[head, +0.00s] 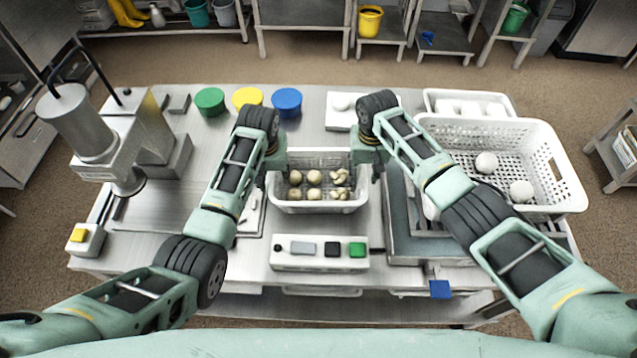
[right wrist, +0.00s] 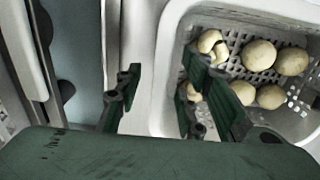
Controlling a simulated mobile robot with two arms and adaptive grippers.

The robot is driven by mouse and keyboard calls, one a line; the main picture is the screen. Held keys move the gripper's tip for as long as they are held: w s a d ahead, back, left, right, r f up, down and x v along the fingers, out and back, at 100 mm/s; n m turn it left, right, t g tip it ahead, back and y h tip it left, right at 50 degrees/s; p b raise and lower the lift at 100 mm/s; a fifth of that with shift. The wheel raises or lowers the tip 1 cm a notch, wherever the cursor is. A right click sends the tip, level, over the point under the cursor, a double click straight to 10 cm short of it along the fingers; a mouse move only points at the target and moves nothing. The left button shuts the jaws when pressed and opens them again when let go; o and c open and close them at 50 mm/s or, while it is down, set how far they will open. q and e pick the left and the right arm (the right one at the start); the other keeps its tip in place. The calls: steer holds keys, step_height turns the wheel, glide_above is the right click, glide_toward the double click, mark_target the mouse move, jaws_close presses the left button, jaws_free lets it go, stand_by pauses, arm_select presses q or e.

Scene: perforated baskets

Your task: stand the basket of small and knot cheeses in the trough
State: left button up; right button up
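The white perforated basket (head: 318,207) stands upright on the steel table, holding several small round cheeses (head: 314,177) and knot cheeses (head: 340,177). A grey metal basin (head: 396,222), apparently the trough, lies right of it, partly hidden by my right arm. My right gripper (head: 368,165) is at the basket's right wall. In the right wrist view its fingers (right wrist: 160,92) are apart, one outside the wall (right wrist: 157,60) and one inside, near a knot cheese. My left gripper (head: 276,163) is at the left wall; its fingers are too hidden to read.
A larger white perforated basket (head: 556,160) with white round cheeses stands at the right. A control box with buttons (head: 320,262) lies in front. Green, yellow and blue lids (head: 287,100) lie behind. A steel machine (head: 85,125) stands left.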

arm_select(q)
steer(key=shift+c, duration=0.5)
arm_select(e)
steer(key=shift+c, duration=0.6)
arm_select(q)
jaws_close()
arm_select(e)
jaws_close()
arm_select(q)
steer(key=shift+r, duration=0.25)
arm_select(e)
steer(key=shift+r, duration=0.2)
